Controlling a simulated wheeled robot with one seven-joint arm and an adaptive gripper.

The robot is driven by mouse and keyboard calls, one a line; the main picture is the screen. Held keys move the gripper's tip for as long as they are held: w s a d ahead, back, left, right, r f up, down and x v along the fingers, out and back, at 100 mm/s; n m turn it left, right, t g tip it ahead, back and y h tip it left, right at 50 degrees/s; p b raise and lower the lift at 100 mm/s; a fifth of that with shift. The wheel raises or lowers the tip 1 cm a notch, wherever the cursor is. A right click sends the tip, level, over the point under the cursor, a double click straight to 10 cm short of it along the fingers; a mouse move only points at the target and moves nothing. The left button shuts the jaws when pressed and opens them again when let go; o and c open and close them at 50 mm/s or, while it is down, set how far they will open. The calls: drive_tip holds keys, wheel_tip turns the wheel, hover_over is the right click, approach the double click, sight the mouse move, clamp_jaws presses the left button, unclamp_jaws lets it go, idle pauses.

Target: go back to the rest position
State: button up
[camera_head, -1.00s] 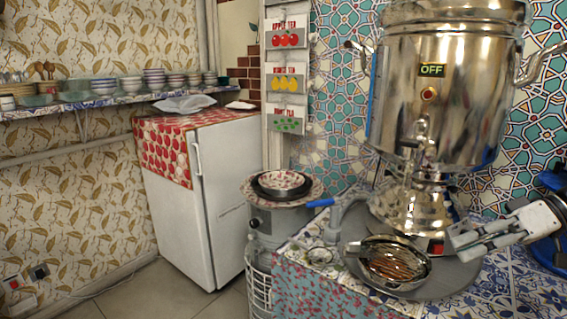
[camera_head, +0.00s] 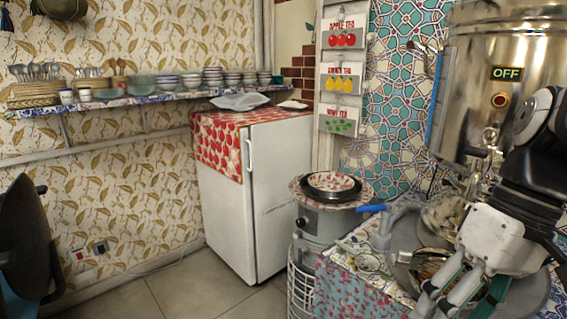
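My gripper (camera_head: 442,306) is at the lower right, pointing down and left over the table corner, in front of the samovar (camera_head: 482,85). Its fingers look apart with nothing visible between them, and their tips are near the bottom edge of the picture. The big shiny metal samovar reads OFF above a red light. My black arm hides its right side and lower part. A metal bowl (camera_head: 428,264) on the round grey tray (camera_head: 403,258) is partly hidden behind my fingers.
A patterned bowl (camera_head: 333,183) sits on a plate on a grey cylinder left of the table. A white fridge (camera_head: 222,205) stands at the wall below a shelf (camera_head: 150,99) of dishes. A dark chair-like object (camera_head: 25,235) is at the left edge. Floor (camera_head: 165,295) is clear.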

drive_tip(key=s+a+f+m+t+h, duration=0.1)
drive_tip(key=s+a+f+t+h, duration=0.15)
drive_tip(key=s, duration=0.55)
wheel_tip(320, 180, up, 19)
drive_tip(key=s+t+p, duration=0.1)
drive_tip(key=t+p, duration=0.1)
drive_tip(key=p, duration=1.5)
drive_tip(key=shift+a+r+t+h, duration=0.15)
drive_tip(key=shift+a+t+h, duration=0.2)
drive_tip(key=shift+a+h, duration=0.1)
